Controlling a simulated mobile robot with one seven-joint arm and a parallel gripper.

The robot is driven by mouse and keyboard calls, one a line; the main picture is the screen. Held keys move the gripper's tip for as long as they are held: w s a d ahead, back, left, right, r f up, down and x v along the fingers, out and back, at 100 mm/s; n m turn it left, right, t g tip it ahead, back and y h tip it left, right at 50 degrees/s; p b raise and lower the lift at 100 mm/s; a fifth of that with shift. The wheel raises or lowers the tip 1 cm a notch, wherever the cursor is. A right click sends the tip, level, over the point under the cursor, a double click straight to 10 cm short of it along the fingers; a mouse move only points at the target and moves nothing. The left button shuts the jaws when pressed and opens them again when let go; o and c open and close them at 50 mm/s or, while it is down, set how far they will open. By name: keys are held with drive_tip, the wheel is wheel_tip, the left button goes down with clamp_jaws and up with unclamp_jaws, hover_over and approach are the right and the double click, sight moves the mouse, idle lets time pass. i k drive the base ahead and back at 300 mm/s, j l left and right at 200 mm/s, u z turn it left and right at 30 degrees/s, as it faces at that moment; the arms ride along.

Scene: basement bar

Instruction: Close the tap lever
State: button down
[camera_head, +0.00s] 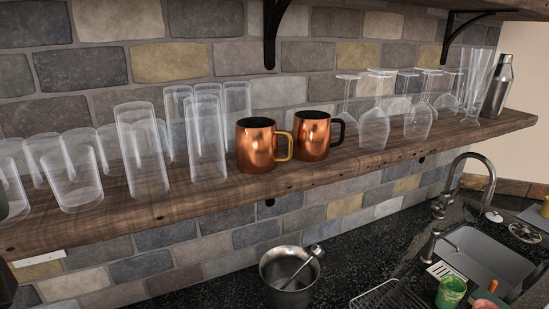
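A dark metal tap (488,172) with a high curved spout stands at the right, behind the sink (490,254). A small lever-like part (438,208) shows low on the tap's left side; it is too small to tell how it is turned. I cannot make out any water running from the spout. My gripper is not in view.
A wooden shelf (330,176) above the counter holds clear glasses, two copper mugs (256,146) and a shaker (497,88). Below are a metal pot (290,284), a wire rack (390,298), a small dispenser (430,246) and a green cup (450,292).

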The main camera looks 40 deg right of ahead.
sight(452, 200)
drive_tip(key=k+l+z, duration=0.25)
drive_tip(key=l, duration=2.05)
drive_tip(key=l+z, duration=0.3)
drive_tip(key=l, duration=2.05)
drive_tip(key=i+l, duration=0.35)
drive_tip(key=i, duration=0.2)
drive_tip(key=l+z, duration=0.05)
